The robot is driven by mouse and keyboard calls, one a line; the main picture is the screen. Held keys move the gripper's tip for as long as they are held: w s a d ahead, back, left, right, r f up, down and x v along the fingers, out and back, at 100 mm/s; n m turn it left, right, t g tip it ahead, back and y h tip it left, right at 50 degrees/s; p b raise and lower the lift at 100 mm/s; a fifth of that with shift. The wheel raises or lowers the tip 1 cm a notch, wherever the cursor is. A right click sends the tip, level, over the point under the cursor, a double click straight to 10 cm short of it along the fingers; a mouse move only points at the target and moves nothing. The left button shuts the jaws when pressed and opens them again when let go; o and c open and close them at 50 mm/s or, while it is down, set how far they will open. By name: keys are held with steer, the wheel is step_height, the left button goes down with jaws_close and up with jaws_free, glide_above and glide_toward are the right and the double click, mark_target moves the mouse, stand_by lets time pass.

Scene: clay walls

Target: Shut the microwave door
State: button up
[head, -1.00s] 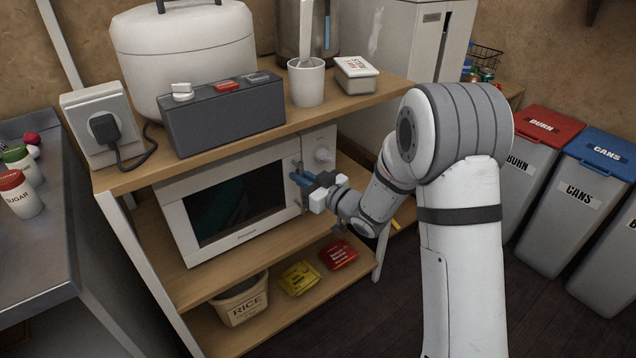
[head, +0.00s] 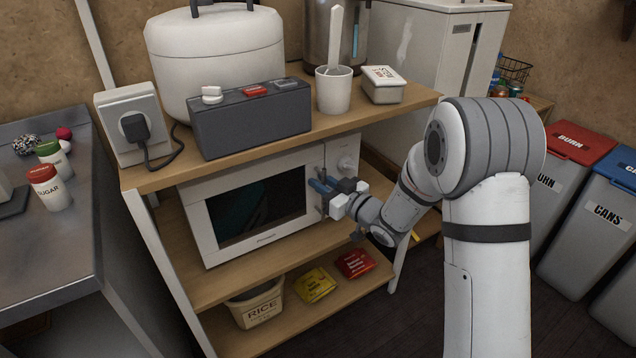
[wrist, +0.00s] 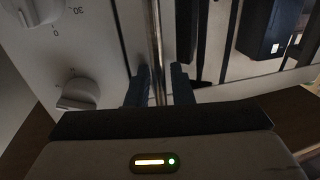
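The white microwave (head: 195,222) stands on the middle shelf of the wooden rack. Its door (head: 258,243) has a dark window and looks about flush with the front; I cannot tell whether a small gap remains. The upright door handle (wrist: 156,40) runs between the door and the control panel (wrist: 88,45). My gripper (head: 318,186) is at the handle, with its dark blue fingers (wrist: 160,82) on either side of the bar. The fingers are close to the bar, but whether they touch it is unclear.
The wooden top shelf (head: 400,105) above holds a rice cooker (head: 215,50), a dark grey box (head: 250,118) and a white mug (head: 333,92). A rice tub (head: 258,303) and two packets sit below. Bins (head: 590,225) stand at the right, a metal counter (head: 60,250) at the left.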

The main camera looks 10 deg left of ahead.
steer(key=shift+d, duration=0.15)
steer(key=p+v, duration=0.1)
steer(key=v, duration=0.6)
steer(key=shift+s+d+p, duration=0.2)
steer(key=shift+s+p, duration=0.05)
steer(key=shift+p, duration=0.1)
steer(key=shift+r, duration=0.15)
steer(key=s+d+r+m+h+p, duration=0.3)
steer(key=d+r+m+h+p, duration=0.4)
steer(key=d+r+h+p, duration=0.9)
steer(key=s+d+r+m+g+p, duration=0.2)
steer(key=s+r+g+p, duration=0.2)
steer(key=s+r, duration=0.5)
steer(key=s+d+r+m+g+y+p, duration=0.1)
steer(key=s+d+r+m+g+p, duration=0.1)
steer(key=s+r+p, duration=0.7)
steer(key=s+d+g, duration=0.1)
steer(key=s, duration=0.4)
steer(key=shift+d+r+g, duration=0.2)
steer(key=shift+g, duration=0.2)
